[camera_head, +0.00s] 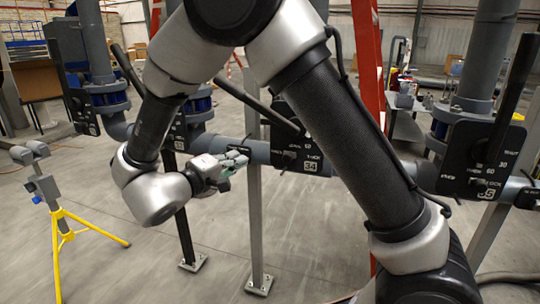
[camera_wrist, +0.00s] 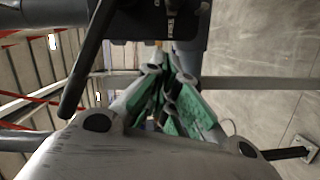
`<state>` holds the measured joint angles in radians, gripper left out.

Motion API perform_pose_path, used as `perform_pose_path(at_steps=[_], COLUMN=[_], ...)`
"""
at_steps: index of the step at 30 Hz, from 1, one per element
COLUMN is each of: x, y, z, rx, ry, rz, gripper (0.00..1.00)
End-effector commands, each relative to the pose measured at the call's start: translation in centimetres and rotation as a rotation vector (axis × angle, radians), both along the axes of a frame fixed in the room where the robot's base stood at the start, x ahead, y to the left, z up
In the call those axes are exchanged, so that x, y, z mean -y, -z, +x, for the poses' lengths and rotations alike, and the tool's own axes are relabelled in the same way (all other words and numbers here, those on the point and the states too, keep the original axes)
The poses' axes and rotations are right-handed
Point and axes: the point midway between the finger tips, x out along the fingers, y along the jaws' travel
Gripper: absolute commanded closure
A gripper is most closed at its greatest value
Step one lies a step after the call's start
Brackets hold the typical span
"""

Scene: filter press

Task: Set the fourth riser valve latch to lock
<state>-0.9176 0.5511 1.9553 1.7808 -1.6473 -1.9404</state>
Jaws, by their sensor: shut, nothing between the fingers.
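Several riser valves stand in a row in the head view, each with a black plate and long lever. The plate marked 34 (camera_head: 289,152) is nearest my gripper, partly hidden by my arm; its black lever (camera_head: 247,98) slants up to the left. The plate marked 35 (camera_head: 478,163) is at the right, its lever (camera_head: 517,80) steeply raised. I cannot tell which is the fourth, or read the latch settings. My gripper (camera_head: 236,158) is shut and empty, left of plate 34. In the wrist view, its green-padded fingers (camera_wrist: 171,82) point toward a black plate (camera_wrist: 135,22) with a small metal latch (camera_wrist: 171,22).
Two more valve plates, one at far left (camera_head: 84,112) and one behind my forearm (camera_head: 178,131), share the grey horizontal pipe (camera_head: 258,152). Grey support posts (camera_head: 254,230) stand below it. A yellow tripod stand (camera_head: 60,225) is at left. Concrete floor is open between.

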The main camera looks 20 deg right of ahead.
Motion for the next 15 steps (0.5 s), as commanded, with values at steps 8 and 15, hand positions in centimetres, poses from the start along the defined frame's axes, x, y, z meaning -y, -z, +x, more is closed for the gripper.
perform_pose_path(at_steps=[8, 15], x=[0.2, 2.6], y=[0.0, 0.2], z=[0.2, 2.2], rx=[0.001, 0.001], ry=[-0.001, 0.001], rz=[0.002, 0.001], gripper=[1.00, 1.00])
